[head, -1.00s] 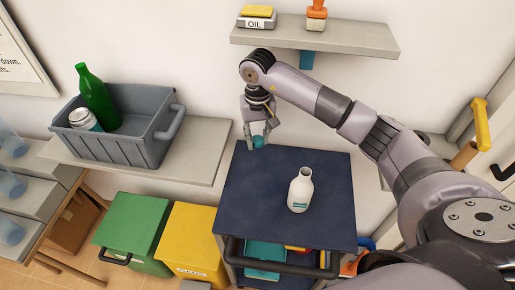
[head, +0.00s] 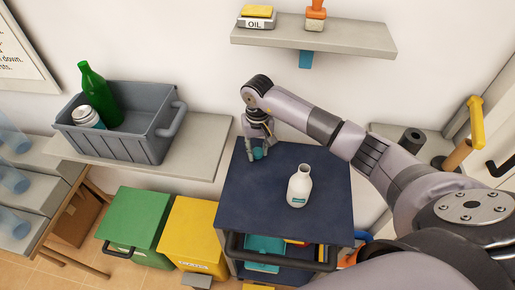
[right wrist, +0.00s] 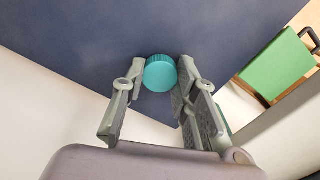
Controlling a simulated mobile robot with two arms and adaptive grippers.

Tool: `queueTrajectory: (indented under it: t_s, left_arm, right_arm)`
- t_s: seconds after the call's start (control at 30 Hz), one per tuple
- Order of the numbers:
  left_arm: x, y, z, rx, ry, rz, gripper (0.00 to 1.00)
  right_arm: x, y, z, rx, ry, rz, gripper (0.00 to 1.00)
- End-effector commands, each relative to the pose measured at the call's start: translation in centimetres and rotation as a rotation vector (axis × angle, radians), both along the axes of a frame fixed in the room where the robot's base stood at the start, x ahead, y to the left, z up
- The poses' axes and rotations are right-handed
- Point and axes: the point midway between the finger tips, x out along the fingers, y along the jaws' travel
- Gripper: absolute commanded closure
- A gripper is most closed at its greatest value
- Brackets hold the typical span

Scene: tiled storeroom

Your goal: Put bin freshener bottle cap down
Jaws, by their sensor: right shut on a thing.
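The teal bottle cap (head: 258,154) is between the fingers of my right gripper (head: 259,152), at the back left of the dark blue cart top (head: 255,195). In the right wrist view the round cap (right wrist: 160,74) sits between both fingertips of the right gripper (right wrist: 158,80), with the cart surface behind it. I cannot tell whether the cap touches the surface. The white bottle (head: 299,186) stands upright and open-necked on the cart, to the right of and nearer than the cap. My left gripper is not in view.
A grey crate (head: 125,146) with a green bottle (head: 98,94) and a can (head: 87,118) stands on a shelf at left. Green (head: 137,217) and yellow (head: 196,228) bins stand left of the cart. A wall shelf (head: 340,36) hangs above. The cart top's front left is clear.

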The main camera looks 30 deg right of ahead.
Motion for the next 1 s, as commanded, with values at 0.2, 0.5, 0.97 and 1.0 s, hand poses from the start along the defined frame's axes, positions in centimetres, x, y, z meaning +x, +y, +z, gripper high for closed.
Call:
queueTrajectory:
  t_s: [0.2,0.5,0.97,1.0]
  left_arm:
    - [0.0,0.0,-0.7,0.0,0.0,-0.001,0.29]
    - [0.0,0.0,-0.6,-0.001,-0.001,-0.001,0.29]
    - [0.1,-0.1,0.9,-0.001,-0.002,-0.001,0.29]
    - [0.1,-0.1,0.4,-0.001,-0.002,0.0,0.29]
  right_arm:
    - [0.0,0.0,-0.6,-0.001,-0.001,-0.001,0.72]
    - [0.0,0.0,-0.5,0.0,0.0,-0.001,0.53]
    - [0.0,0.1,0.8,0.002,0.0,0.0,0.53]
    - [0.2,0.0,1.1,0.0,-0.005,0.0,0.53]
